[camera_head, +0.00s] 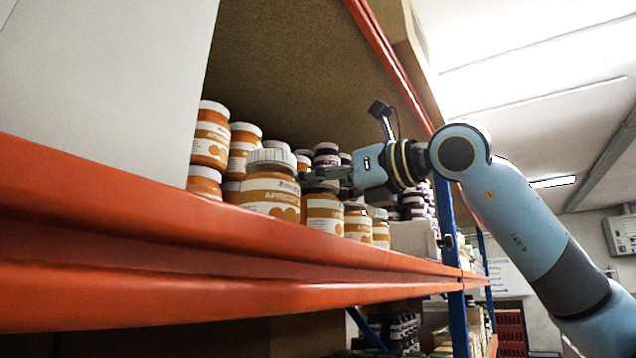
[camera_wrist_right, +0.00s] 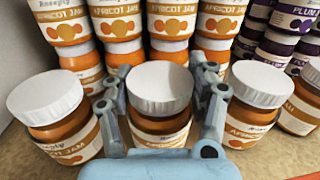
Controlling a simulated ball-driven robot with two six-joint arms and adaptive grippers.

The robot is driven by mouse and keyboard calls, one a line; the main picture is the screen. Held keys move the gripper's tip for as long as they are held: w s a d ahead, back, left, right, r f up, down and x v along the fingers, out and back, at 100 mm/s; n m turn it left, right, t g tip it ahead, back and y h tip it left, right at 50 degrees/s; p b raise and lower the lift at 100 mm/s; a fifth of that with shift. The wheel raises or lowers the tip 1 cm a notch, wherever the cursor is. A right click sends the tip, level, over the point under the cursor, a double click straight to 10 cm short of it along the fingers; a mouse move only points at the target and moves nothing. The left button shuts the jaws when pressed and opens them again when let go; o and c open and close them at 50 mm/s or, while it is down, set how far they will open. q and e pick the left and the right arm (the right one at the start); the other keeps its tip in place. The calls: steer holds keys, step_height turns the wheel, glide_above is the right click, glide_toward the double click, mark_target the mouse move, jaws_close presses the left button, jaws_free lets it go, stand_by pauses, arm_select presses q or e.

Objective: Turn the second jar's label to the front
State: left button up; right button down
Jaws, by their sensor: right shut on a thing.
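The second jar is an orange apricot jam jar with a white lid. In the right wrist view the second jar (camera_wrist_right: 160,126) stands upright between the fingers of my right gripper (camera_wrist_right: 163,92), which is shut on it. Part of its pale label shows on the near side, but the gripper hides some of it and I cannot read its text. In the head view my right gripper (camera_head: 322,176) reaches in from the right at lid height, and the second jar (camera_head: 323,210) shows below the fingers. My left gripper is not in view.
A neighbouring apricot jar stands left (camera_wrist_right: 62,128) and another right (camera_wrist_right: 250,115), both close to the fingers. Stacked apricot jars (camera_wrist_right: 172,22) fill the back, with plum jars (camera_wrist_right: 283,48) at right. The orange shelf beam (camera_head: 200,250) runs along the front.

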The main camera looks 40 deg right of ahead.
steer(key=shift+f+b, duration=0.25)
steer(key=shift+b, duration=0.15)
stand_by(0.5)
steer(key=shift+c, duration=1.4)
jaws_free()
step_height(320, 180, up, 10)
steer(key=shift+o, duration=0.2)
